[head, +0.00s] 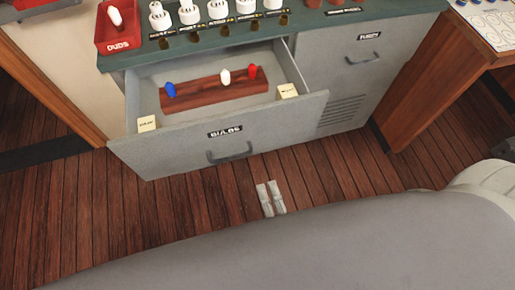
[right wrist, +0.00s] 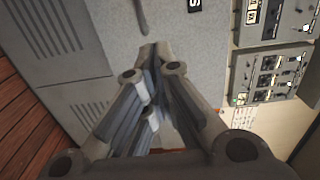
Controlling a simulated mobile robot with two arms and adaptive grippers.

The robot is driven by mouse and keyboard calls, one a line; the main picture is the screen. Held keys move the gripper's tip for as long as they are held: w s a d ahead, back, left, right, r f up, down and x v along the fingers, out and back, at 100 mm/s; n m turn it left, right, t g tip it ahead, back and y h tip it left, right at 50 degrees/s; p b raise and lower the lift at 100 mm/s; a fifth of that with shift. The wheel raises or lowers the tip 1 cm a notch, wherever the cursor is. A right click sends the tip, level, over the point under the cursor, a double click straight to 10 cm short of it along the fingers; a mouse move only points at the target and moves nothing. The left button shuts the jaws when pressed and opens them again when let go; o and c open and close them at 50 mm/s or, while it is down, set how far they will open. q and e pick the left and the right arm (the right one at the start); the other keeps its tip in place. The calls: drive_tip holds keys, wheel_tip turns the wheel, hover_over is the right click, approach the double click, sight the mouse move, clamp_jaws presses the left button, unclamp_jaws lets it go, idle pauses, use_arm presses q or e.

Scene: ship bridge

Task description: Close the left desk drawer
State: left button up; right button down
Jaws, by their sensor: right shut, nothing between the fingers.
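The left desk drawer (head: 215,130) is pulled out of the grey desk in the head view. Its front carries a dark label and a bar handle (head: 229,154). Inside lies a reddish wooden block (head: 214,96) with blue, white and red pegs on it, and small pale tags sit at the front corners. My right gripper (head: 270,197) is below and in front of the drawer front, a little right of the handle, apart from it in the head view. It is shut and empty; its closed fingers (right wrist: 152,60) show in the right wrist view. My left gripper is not in view.
The desk's right-hand drawer (head: 362,58) is shut, with vent slots below it. A red box (head: 119,28) and several white-topped items stand on the green desktop (head: 300,20). Another wooden desk (head: 425,105) stands at the right. Wooden floor in front of the drawer is free.

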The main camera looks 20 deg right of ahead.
drive_tip(key=r, duration=0.1)
drive_tip(key=p, duration=0.3)
approach(252, 134)
drive_tip(key=shift+m, duration=0.3)
drive_tip(key=w, duration=0.7)
drive_tip(key=shift+w+a+f, duration=0.1)
drive_tip(key=shift+f, duration=0.1)
